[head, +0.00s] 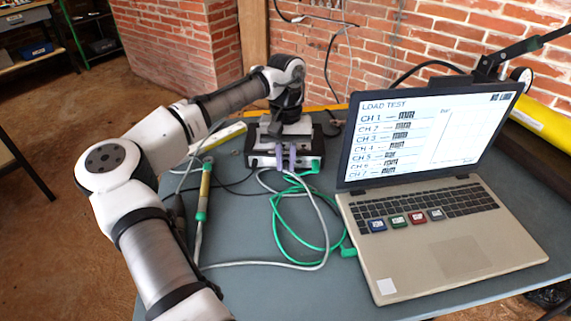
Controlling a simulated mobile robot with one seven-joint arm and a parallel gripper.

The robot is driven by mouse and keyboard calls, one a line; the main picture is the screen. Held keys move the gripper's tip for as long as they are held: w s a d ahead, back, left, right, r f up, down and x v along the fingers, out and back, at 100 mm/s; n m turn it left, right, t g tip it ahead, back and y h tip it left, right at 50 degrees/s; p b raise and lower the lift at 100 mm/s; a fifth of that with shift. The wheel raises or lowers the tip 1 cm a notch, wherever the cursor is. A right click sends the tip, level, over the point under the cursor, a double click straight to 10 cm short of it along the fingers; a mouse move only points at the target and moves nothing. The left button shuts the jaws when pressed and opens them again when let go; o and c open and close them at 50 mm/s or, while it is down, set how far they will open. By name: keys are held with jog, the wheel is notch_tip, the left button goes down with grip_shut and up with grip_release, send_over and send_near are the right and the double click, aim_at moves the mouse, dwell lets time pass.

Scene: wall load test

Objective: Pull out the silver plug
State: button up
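A small black-and-white box (318,145) stands toward the back of the grey table, with ports along its front face. My gripper (285,158) hangs down in front of that face, its two pale purple fingers close together and pointing down. A grey cable (318,212) leads from the front of the box near the fingertips. A silver plug cannot be made out; the fingers cover part of the port row, and I cannot tell whether they hold anything. A green plug (313,168) sits at the right part of the box's front, with a green cable (277,225) looping from it.
An open laptop (440,205) showing "LOAD TEST" stands on the right, with several small coloured tiles on it. A green-and-yellow pen-like tool (204,190) lies left of the box. Loose cables cross the table (265,290). A brick wall (400,40) rises behind.

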grip_shut()
jog(key=shift+s, duration=0.35)
jog(key=shift+s+p, duration=0.4)
jog(key=shift+s, duration=0.6)
jog(key=shift+s, duration=0.15)
jog(key=shift+r, duration=0.1)
jog(key=shift+r+p, duration=2.2)
jog(key=shift+p, duration=0.45)
